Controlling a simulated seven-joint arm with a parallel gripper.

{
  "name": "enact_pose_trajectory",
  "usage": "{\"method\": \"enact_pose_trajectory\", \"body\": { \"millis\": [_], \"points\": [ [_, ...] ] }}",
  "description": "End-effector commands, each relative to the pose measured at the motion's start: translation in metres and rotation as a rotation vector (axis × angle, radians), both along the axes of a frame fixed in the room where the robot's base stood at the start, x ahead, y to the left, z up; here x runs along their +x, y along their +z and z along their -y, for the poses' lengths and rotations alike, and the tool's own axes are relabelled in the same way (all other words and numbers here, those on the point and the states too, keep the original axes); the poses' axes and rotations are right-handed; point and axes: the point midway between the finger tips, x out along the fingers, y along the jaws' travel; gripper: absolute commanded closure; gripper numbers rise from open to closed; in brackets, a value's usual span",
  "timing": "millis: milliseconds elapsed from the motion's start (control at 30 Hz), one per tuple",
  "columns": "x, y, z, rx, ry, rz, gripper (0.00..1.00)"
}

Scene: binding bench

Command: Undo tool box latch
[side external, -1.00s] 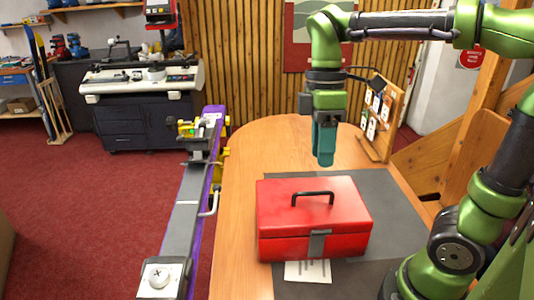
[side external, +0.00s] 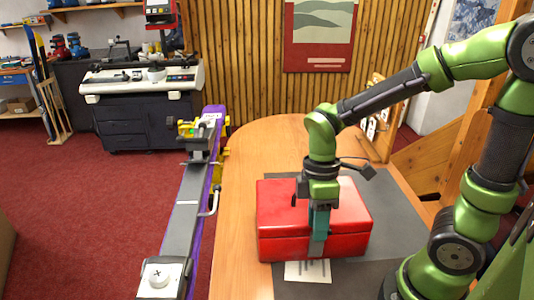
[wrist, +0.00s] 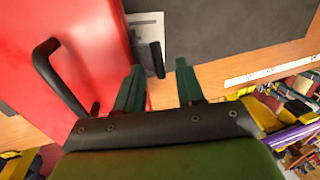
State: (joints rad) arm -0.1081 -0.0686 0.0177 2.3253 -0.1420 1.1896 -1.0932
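The red tool box (side external: 282,222) stands closed on the bench mat. Its dark carry handle (wrist: 60,76) shows on the lid in the wrist view. My gripper (side external: 319,238) is at the front of the box, pointing down, and covers most of the latch in the side view. In the wrist view my gripper (wrist: 159,66) is open, with two teal fingers apart. The dark latch (wrist: 157,60) shows beside the box's front edge, in the gap between the fingertips. I cannot tell whether either finger touches it.
A white printed sheet (side external: 308,272) lies on the dark grey mat (side external: 375,272) in front of the box. A ski (side external: 186,210) in a vise runs along the bench's left side. A small display board stands at the back right. Bare wood (side external: 240,160) is clear at the left and back.

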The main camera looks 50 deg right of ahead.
Motion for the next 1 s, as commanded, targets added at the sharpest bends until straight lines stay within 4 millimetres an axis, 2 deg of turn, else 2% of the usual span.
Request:
{"method": "enact_pose_trajectory", "body": {
  "millis": [200,467,1000],
  "points": [
    [-0.0001,-0.0004,-0.0001,0.0,0.0,0.0,0.62],
    [-0.0001,-0.0001,0.0001,0.0,0.0,0.0,1.0],
    [0.0,0.0003,0.0002,0.0,0.0,0.0,1.0]
  ]
}}
